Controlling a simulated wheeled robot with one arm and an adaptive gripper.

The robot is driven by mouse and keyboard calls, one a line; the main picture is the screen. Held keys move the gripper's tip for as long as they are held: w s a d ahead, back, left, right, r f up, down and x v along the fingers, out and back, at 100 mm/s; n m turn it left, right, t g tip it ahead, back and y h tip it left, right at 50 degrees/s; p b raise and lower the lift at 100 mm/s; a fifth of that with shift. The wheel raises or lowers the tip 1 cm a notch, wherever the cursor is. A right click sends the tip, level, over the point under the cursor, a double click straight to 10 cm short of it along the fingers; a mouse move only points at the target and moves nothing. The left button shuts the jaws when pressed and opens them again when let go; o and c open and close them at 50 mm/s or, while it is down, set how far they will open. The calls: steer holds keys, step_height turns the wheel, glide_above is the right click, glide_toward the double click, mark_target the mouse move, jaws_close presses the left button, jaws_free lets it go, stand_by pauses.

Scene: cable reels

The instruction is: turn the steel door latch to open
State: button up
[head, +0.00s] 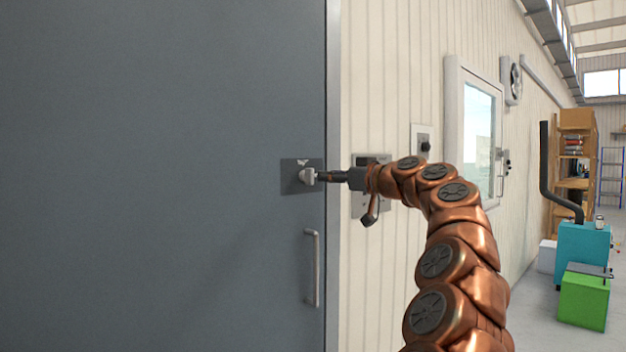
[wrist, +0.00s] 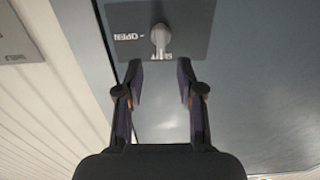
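The steel door latch (head: 307,176) is a small light knob on a dark plate (head: 290,178) near the right edge of the grey door (head: 180,180). In the wrist view the latch (wrist: 161,40) points toward a "SHUT" mark, partly covered by it, and an "OPEN" mark is beside it on the plate (wrist: 190,20). My gripper (wrist: 160,75) is open, its two fingers apart, with nothing between them. The latch is just beyond the fingertips, roughly centred between them. In the head view my gripper (head: 325,177) is at the latch; whether it touches cannot be told.
A vertical door handle (head: 312,268) is below the latch. A wall panel (head: 372,160) is partly behind my arm, right of the door frame (head: 333,100). A window (head: 478,130) and shelf (head: 573,150) are farther right. Teal (head: 583,245) and green (head: 583,300) boxes stand on the floor.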

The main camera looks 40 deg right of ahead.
mark_target(313, 175)
steer(key=shift+w+p, duration=0.5)
steer(key=shift+w, duration=2.9)
steer(key=shift+c, duration=0.3)
jaws_close()
